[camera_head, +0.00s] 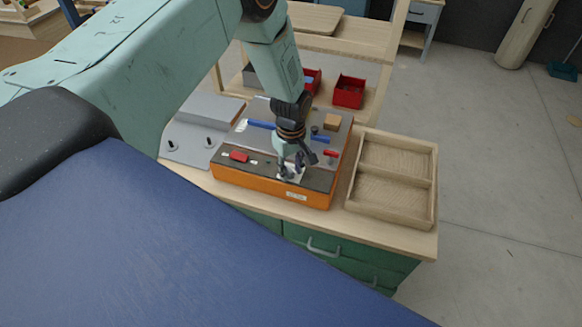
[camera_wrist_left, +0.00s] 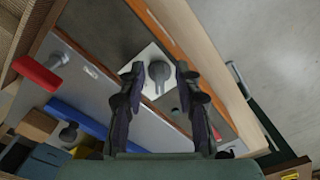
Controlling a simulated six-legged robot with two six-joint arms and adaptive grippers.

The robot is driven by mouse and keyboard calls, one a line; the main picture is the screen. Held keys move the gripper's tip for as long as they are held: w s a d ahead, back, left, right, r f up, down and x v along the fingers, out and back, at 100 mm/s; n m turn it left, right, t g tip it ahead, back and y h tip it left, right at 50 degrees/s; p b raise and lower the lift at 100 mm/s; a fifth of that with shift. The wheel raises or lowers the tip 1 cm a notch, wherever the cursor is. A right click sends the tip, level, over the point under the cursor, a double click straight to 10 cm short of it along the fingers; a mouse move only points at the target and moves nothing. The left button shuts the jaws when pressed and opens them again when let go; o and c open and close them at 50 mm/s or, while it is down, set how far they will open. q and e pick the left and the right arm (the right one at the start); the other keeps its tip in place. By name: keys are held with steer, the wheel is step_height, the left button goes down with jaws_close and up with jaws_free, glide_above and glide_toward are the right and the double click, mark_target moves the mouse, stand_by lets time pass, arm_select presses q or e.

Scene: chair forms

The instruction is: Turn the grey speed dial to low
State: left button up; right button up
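The grey speed dial (camera_wrist_left: 159,71) sits on a pale square plate (camera_wrist_left: 146,62) on the front panel of the orange machine (camera_head: 270,187). In the left wrist view the dial lies between the fingertips of my left gripper (camera_wrist_left: 157,72), with a gap on each side. The left gripper (camera_head: 292,172) reaches down over the front panel in the head view. It is open and empty. In the head view the fingers mostly hide the dial, and its markings are too small to read. My right gripper is not in view.
A red switch (camera_head: 239,156) is left of the dial, and a red handle (camera_head: 330,153) is to its right. A blue bar (camera_head: 262,125) lies across the machine's top. A wooden tray (camera_head: 395,178) stands to the right, with red bins (camera_head: 349,91) behind.

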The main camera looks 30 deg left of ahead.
mark_target(291, 171)
arm_select(q)
steer(key=shift+w+a+r, duration=0.1)
steer(key=shift+r, duration=0.4)
step_height(291, 171, up, 11)
stand_by(0.7)
steer(key=s+d+f+m+t+b, duration=0.25)
steer(key=s+f+m+b, duration=0.2)
steer(key=f, duration=0.25)
steer(key=s+d+f+m+t+b, duration=0.1)
steer(key=s+d+f+m+b, duration=0.2)
steer(key=f+m, duration=0.35)
steer(key=s+d+f+m+g+b, duration=0.1)
steer(key=s+d+f+g+b, duration=0.1)
steer(key=s+f+b, duration=1.3)
steer(key=s+f+g, duration=0.1)
steer(key=s+f, duration=0.6)
steer(key=s, duration=0.2)
steer(key=shift+s, duration=0.35)
